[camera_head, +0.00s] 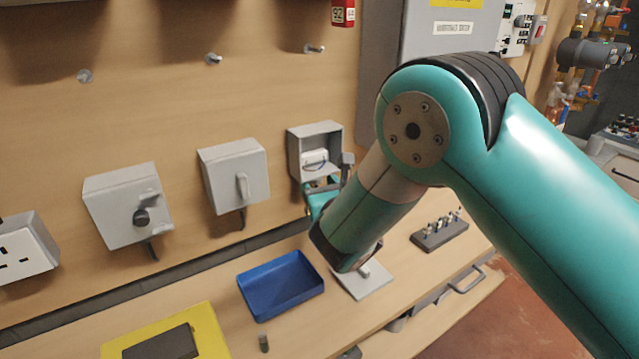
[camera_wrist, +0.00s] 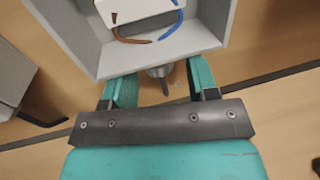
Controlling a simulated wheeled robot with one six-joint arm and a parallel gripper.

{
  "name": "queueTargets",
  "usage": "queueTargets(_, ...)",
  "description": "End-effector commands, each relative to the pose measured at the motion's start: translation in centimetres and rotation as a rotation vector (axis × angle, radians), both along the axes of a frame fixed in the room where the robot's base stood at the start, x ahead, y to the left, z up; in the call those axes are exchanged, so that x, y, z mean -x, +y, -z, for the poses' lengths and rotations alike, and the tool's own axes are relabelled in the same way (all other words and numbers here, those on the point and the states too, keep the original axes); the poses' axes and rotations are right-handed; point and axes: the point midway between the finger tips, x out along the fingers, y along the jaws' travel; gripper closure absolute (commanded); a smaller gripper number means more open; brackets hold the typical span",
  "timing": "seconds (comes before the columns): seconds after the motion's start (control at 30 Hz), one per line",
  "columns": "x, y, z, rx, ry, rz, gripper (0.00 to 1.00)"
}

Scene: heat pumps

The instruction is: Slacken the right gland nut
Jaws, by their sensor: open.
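The right gland nut (camera_wrist: 158,71) is a small grey round fitting under the open grey box (camera_head: 292,150). A short dark cable end (camera_wrist: 166,87) hangs from it. My gripper (camera_wrist: 162,80) is open just below the box, with one teal finger on each side of the nut. The fingers appear apart from the nut. In the head view my gripper (camera_head: 318,193) and arm hide the nut. Inside the box are a white terminal block (camera_head: 315,157) and brown and blue wires (camera_wrist: 170,38).
To the left are a lever switch box (camera_head: 220,175) and a rotary switch box (camera_head: 112,205), each with a cable below. On the bench are a blue tray (camera_head: 292,306), a grey plate (camera_head: 372,287) and a bit holder (camera_head: 452,236).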

Motion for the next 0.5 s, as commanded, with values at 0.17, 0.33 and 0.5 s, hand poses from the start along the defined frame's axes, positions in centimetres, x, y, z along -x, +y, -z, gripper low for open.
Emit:
queueTargets(0.17,0.02,0.0,-0.01,0.0,0.0,0.0,0.74)
queueTargets(0.33,0.03,0.0,-0.02,0.0,0.0,0.0,0.96)
queueTargets(0.5,0.09,0.11,0.18,-0.001,0.0,0.014,0.96)
